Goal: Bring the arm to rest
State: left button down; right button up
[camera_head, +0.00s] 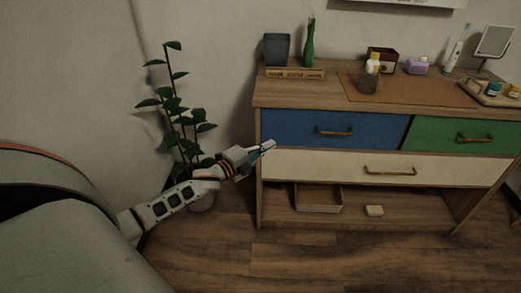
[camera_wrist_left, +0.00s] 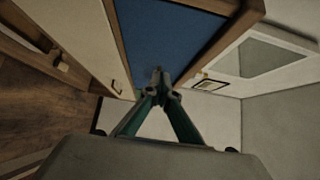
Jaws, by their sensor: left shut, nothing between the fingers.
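My left gripper (camera_head: 269,146) is shut and empty in the head view. It points right, at the left end of the wooden dresser, by the blue drawer (camera_head: 290,127). In the left wrist view the gripper's fingertips (camera_wrist_left: 158,75) meet, with the blue drawer front (camera_wrist_left: 165,35) behind them. I cannot tell whether the fingertips touch the dresser. My left arm (camera_head: 170,203) stretches from the lower left, in front of the plant. My right gripper is in neither view.
The dresser (camera_head: 258,170) also has a green drawer (camera_head: 460,137) and a cream drawer (camera_head: 330,167). A green bottle (camera_head: 308,45), a grey container (camera_head: 277,50) and other items stand on top. An open box (camera_head: 318,208) sits on the low shelf. A potted plant (camera_head: 180,115) stands left. Floor in front is clear.

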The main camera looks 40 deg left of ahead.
pick_arm(q)
jog(key=shift+s+a+f, duration=0.1)
jog(key=shift+s+a, duration=0.05)
jog(key=shift+s, duration=0.6)
jog(key=shift+s+a, duration=0.1)
jog(key=shift+s, duration=0.6)
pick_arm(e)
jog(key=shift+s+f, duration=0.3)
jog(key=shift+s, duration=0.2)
